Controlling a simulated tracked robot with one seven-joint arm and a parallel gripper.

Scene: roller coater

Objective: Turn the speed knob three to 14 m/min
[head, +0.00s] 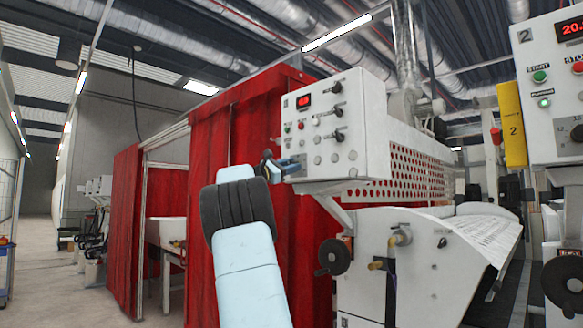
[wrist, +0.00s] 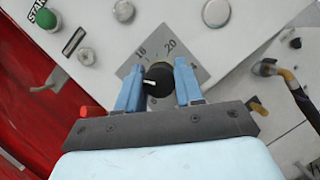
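In the head view my gripper (head: 282,165) is at the panel's lower left corner and the knob cannot be made out.
Several buttons and other black knobs (head: 337,111) are on the same panel. In the wrist view a green start button (wrist: 46,18) is at upper left. A second panel (head: 550,95) marked 2 stands at right. Red curtains (head: 240,190) hang behind my arm; a handwheel (head: 333,257) is below the panel.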

